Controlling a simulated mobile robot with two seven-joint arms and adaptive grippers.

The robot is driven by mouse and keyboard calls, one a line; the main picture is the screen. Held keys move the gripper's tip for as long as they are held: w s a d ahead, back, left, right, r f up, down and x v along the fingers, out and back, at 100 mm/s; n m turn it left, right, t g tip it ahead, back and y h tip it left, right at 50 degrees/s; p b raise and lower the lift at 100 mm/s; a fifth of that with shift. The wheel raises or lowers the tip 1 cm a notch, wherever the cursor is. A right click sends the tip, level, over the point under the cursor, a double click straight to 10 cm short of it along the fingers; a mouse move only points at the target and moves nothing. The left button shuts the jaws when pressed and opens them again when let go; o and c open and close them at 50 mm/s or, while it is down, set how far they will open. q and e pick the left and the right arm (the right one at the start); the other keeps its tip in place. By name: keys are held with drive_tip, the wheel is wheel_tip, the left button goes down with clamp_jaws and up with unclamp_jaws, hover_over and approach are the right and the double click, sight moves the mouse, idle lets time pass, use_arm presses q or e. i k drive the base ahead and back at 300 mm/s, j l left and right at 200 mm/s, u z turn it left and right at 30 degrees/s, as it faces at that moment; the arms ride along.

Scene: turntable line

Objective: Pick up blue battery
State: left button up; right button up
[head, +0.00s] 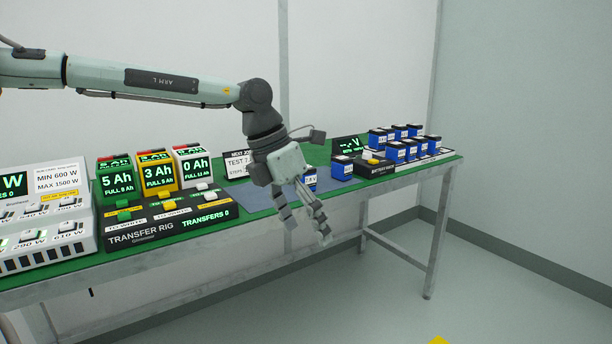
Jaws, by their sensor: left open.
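Several blue batteries with dark tops and white labels stand in rows at the right end of the green table; one of them is this blue battery (395,152). A separate blue battery (341,168) stands left of the rows, beside the battery tester. Another blue battery (310,181) is partly hidden behind my left gripper (304,222). My left gripper is open and empty, fingers pointing down, in front of the table's front edge. It looks apart from the batteries. My right gripper is not in view.
The green table (440,160) also carries a black battery tester (375,168) with a display, a transfer rig (160,229), coloured 5 Ah, 3 Ah and 0 Ah units, and a white power unit (45,243) at left.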

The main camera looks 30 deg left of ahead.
sight(309, 178)
drive_tip(key=i+j, duration=1.05)
drive_tip(key=i, duration=0.1)
